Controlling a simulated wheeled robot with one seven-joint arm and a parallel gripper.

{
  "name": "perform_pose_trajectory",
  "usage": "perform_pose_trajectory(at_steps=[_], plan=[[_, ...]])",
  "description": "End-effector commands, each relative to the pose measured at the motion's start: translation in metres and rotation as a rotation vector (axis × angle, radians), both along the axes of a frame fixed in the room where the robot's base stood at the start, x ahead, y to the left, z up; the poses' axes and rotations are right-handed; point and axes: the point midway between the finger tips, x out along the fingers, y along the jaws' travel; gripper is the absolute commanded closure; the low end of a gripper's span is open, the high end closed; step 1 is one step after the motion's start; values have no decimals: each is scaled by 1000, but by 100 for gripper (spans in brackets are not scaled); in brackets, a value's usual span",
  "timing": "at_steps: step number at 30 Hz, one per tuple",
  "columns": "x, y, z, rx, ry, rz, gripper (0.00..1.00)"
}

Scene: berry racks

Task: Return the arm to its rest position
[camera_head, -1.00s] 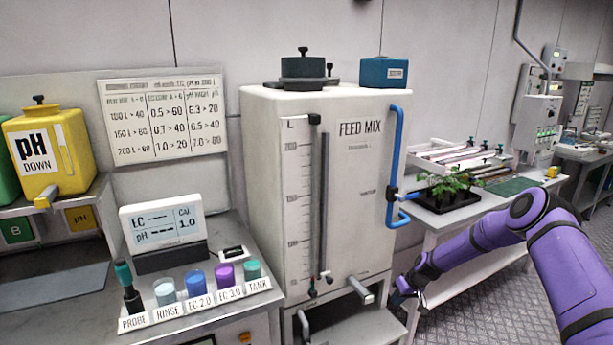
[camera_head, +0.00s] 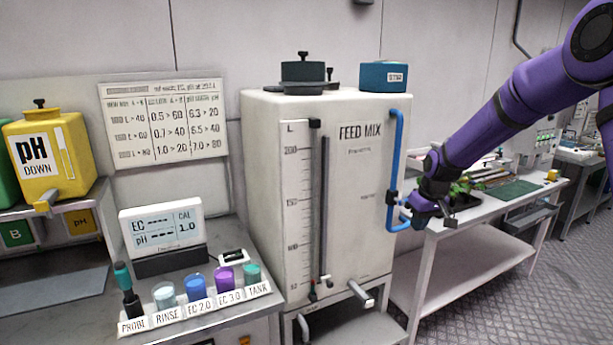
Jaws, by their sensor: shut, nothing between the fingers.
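My purple arm comes in from the upper right of the head view and reaches down to the left. My gripper (camera_head: 424,219) is at the lower right of the feed mix tank (camera_head: 345,215), in front of the bench. It is small and dark in this view, and it appears shut with nothing held. It overlaps the lower end of the blue pipe (camera_head: 397,150) in the picture; I cannot tell whether they touch. My wrist hides part of the green plant (camera_head: 463,188).
A white bench (camera_head: 480,222) stands right of the tank. At left, a counter holds the EC/pH meter (camera_head: 163,228), a probe (camera_head: 128,292) and several coloured cups. A yellow pH down container (camera_head: 52,155) sits on a shelf. The floor at lower right is clear.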

Motion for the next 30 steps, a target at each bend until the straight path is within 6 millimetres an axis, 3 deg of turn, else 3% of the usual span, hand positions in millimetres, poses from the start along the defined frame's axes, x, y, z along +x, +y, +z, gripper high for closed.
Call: perform_pose_trajectory(at_steps=[1,6,15,24,30], plan=[[-11,1,19,-14,-10,-6,100],[-49,4,68,-51,-34,-35,100],[-127,8,141,-95,-81,-101,100],[-214,9,191,-108,-135,-179,100],[-275,8,210,-98,-172,-233,100]])
